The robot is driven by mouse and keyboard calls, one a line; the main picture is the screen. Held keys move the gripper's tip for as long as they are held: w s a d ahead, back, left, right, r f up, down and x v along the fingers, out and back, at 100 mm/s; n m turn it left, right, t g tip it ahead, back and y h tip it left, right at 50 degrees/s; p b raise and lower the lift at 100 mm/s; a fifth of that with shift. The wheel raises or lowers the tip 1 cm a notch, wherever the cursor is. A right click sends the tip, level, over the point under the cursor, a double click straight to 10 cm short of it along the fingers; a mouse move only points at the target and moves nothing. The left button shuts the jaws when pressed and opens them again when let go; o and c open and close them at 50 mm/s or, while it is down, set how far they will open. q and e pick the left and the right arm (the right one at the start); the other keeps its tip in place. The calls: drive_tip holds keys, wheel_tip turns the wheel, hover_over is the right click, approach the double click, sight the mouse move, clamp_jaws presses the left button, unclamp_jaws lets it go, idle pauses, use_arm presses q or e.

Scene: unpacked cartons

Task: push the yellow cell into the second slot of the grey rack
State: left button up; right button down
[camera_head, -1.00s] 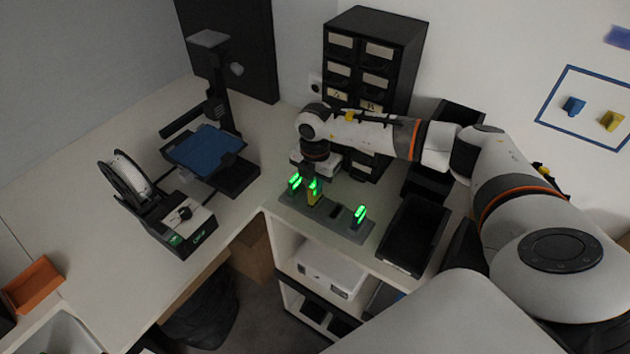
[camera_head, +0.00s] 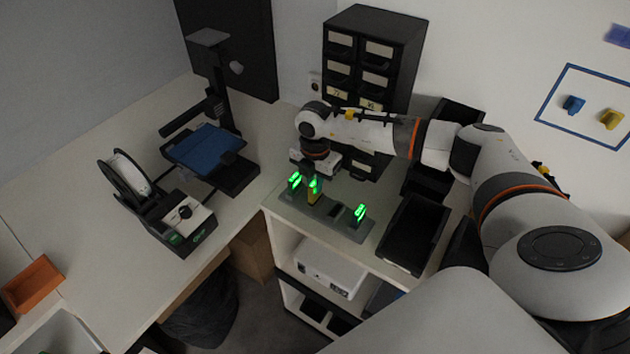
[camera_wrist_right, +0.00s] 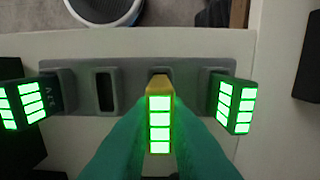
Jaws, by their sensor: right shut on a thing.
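The grey rack (camera_head: 345,224) lies near the edge of the light counter, and it also shows in the right wrist view (camera_wrist_right: 130,72). The yellow cell (camera_head: 312,197) stands upright at the rack's second slot from the left in the head view. Its yellow top and green lit bars show in the wrist view (camera_wrist_right: 158,88). My right gripper (camera_wrist_right: 159,112) is shut on it, with one teal finger on each side. My left gripper is not in view.
Dark cells with green lights stand at the rack's left end (camera_head: 295,181) and right end (camera_head: 360,213). The slot (camera_wrist_right: 104,91) between the yellow cell and the right-end cell is empty. A black tray (camera_head: 445,222) lies right of the rack. A drawer cabinet (camera_head: 400,40) stands behind.

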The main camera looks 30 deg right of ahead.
drive_tip(key=shift+f+b, duration=0.75)
drive_tip(key=shift+f, duration=0.2)
idle(1.3)
drive_tip(key=c, duration=1.3)
unclamp_jaws()
drive_tip(key=shift+c, duration=0.2)
wheel_tip(320, 180, up, 11)
drive_tip(key=b, duration=0.2)
drive_tip(key=shift+f+b, duration=0.1)
drive_tip(key=shift+b, duration=0.25)
drive_tip(key=shift+r, duration=0.65)
